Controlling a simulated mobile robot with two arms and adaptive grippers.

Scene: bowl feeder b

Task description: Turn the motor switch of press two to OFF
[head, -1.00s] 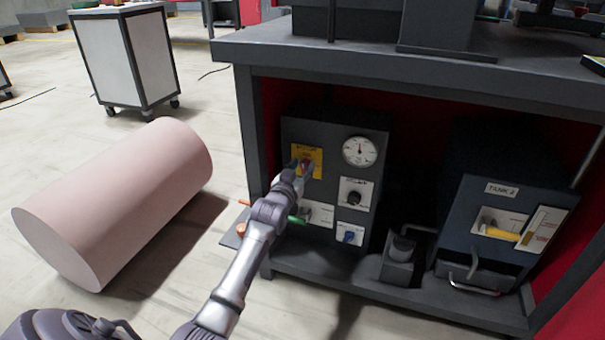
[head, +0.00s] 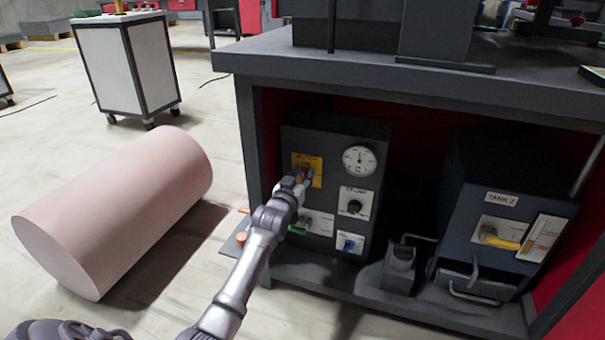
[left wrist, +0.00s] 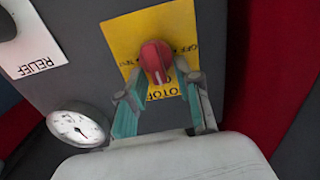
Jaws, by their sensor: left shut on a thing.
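The motor switch is a red knob (left wrist: 155,60) on a yellow plate (left wrist: 182,22) whose lettering appears upside down in the left wrist view. In the head view the yellow plate (head: 315,163) is at the upper left of the dark control box (head: 345,137). My left gripper (left wrist: 160,80) is at the plate, its two teal-padded fingers on either side of the red knob and shut on it. In the head view my left gripper (head: 304,176) partly hides the knob and plate. The knob's exact pointing is hard to read. My right gripper is not in view.
A round gauge (head: 359,160), a black knob (head: 354,207) and a blue knob (head: 348,245) share the box front. A tank unit (head: 505,205) with a yellow handle stands right. The bench top (head: 350,67) overhangs. A pink cylinder (head: 120,210) lies on the floor left.

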